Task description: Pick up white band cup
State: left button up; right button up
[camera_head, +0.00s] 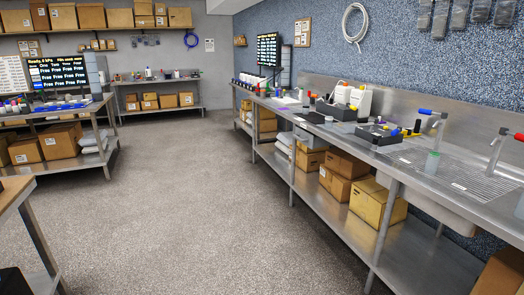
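I cannot make out a cup with a white band. Small cups or bottles (251,84) stand at the far end of this bench, too small to tell apart. Neither of my grippers is in view.
The steel bench (470,208) runs along the right wall, with taps, black trays (379,135) and white jugs (360,101). Boxes (377,203) fill its lower shelf. Other benches stand left (110,150) and back. The grey floor (190,205) between is clear.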

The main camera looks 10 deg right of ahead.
aim_at(329, 120)
jog(key=z, duration=0.15)
jog(key=i, duration=1.95)
jog(key=z, duration=0.8)
jog(key=i, duration=1.6)
jog(key=z, duration=0.55)
